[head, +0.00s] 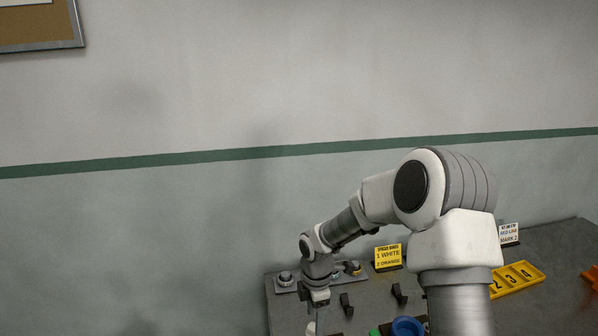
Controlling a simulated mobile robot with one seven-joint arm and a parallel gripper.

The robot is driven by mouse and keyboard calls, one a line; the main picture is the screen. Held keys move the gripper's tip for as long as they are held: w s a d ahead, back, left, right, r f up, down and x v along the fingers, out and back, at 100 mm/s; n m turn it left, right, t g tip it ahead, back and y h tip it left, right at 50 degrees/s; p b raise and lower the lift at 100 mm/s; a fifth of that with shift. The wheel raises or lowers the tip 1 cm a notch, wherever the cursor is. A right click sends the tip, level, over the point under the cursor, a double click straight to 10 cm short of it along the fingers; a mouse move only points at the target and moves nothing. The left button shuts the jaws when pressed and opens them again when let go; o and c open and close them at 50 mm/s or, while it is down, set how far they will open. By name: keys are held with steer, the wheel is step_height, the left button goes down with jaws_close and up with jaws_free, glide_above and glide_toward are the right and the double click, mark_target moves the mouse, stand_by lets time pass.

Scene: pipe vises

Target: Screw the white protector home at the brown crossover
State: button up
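My gripper (314,304) points down at the table's left end, at the lower part of the head view. Its fingertips are small and dark, and I cannot tell whether they are open or shut. A small pale piece (311,328) shows just below it at the picture's bottom edge; I cannot tell whether it is the white protector or whether it is held. A grey metal fixture (286,280) lies behind the gripper.
A yellow card (388,256) reads "1 WHITE, 2 ORANGE". Black stands (346,304) and a blue ring (407,327) are on the grey table (555,240). A wall stands behind.

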steer(key=shift+n, duration=0.8)
steer(key=shift+f, duration=0.1)
steer(key=shift+f+b, duration=0.7)
steer(key=shift+f, duration=0.3)
steer(key=shift+c, duration=0.3)
